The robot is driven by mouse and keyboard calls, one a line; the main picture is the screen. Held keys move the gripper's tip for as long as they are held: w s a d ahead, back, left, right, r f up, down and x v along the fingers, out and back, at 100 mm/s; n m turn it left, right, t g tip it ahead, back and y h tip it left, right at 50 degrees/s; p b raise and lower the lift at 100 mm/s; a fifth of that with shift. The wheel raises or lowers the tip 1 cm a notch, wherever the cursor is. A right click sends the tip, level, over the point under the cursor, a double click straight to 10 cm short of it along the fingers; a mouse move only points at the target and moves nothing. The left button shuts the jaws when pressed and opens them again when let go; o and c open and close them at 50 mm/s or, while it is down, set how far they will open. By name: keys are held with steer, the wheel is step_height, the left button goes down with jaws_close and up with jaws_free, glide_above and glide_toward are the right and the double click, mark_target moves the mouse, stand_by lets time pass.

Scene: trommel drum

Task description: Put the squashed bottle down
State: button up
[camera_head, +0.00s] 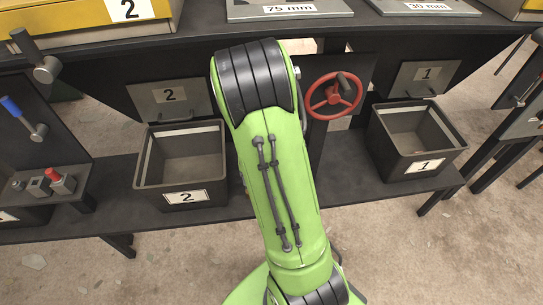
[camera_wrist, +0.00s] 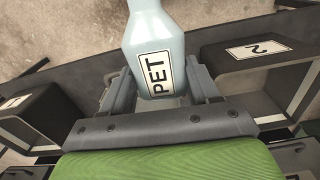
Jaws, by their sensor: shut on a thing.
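The squashed bottle (camera_wrist: 152,32) is pale blue-grey with a white "PET" label, seen in the wrist view at top centre. My gripper (camera_wrist: 160,88) is shut on it, with one grey finger on each side of its labelled end. The bottle's far end runs out of the top of the wrist view. No squashed part can be made out clearly. In the head view, my green arm hides the gripper and the bottle.
Open bin 2 (camera_head: 185,200) stands on the low shelf (camera_head: 105,212) left of my arm, and open bin 1 (camera_head: 420,167) to the right; both look empty. A red handwheel (camera_head: 318,103) is between them. Levers and a red button (camera_head: 62,183) are at left.

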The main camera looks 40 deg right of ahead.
steer(key=s+d+r+m+p, duration=0.1)
steer(key=s+d+r+m, duration=0.15)
steer(key=s+m, duration=0.55)
steer(key=w+d+f, duration=0.1)
steer(key=w+d, duration=0.2)
steer(key=w, duration=0.2)
steer(key=w+d+f, duration=0.1)
steer(key=w+d, duration=0.2)
steer(key=w, duration=0.2)
steer(key=w+d+f+b, duration=0.1)
steer(key=w+d, duration=0.3)
steer(key=w, duration=0.1)
steer(key=shift+w, duration=0.15)
step_height(320, 180, down, 5)
steer(key=shift+b, duration=0.8)
steer(key=shift+f, duration=0.15)
steer(key=o, duration=1)
